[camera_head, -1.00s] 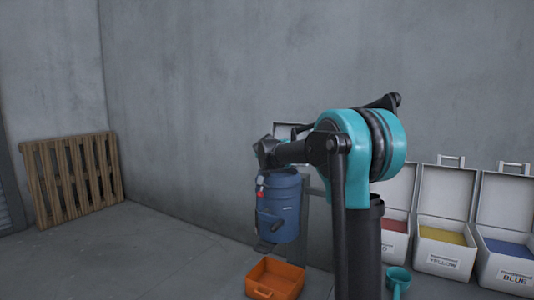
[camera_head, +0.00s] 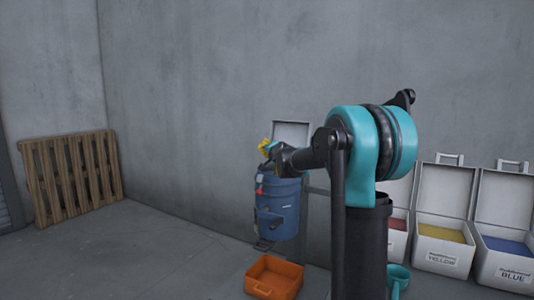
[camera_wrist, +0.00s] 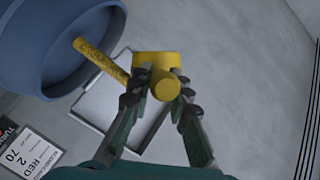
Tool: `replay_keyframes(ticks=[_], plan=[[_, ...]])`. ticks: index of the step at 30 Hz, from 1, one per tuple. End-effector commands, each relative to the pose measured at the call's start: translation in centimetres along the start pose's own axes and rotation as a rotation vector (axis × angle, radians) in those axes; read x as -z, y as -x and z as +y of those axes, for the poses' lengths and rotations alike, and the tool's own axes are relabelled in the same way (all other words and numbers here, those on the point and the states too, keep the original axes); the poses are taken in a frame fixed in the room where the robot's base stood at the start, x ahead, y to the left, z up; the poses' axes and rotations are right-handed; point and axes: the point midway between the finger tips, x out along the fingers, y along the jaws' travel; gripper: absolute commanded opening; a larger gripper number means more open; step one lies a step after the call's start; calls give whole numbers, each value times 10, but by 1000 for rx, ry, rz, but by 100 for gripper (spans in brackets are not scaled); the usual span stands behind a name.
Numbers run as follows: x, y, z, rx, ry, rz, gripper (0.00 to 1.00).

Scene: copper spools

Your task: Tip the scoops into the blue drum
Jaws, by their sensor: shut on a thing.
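The blue drum (camera_head: 278,208) stands near the back wall. Its dark open mouth (camera_wrist: 45,45) fills the upper left of the wrist view. My gripper (camera_wrist: 156,88) is shut on the handle of a yellow scoop (camera_wrist: 150,58), also visible above the drum in the head view (camera_head: 264,146). The scoop is tilted. A rough yellow streak (camera_wrist: 100,60), looking like poured powder, runs from beside the scoop to the drum mouth. The scoop's inside is hidden. In the head view my arm's wrist partly hides the drum's top.
An orange tray (camera_head: 274,278) lies on the floor before the drum. Open white boxes with yellow (camera_head: 442,245) and blue (camera_head: 505,262) contents stand at the right, with a red one partly behind my arm. A white panel (camera_head: 291,131) is behind the drum. A wooden pallet (camera_head: 72,177) leans at left.

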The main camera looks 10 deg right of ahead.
Motion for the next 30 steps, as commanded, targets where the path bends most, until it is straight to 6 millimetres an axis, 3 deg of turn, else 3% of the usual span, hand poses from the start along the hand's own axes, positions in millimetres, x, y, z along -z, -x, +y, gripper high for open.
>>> replay_keyframes(ticks=[30], plan=[[4,1,27,187,-468,1,0]])
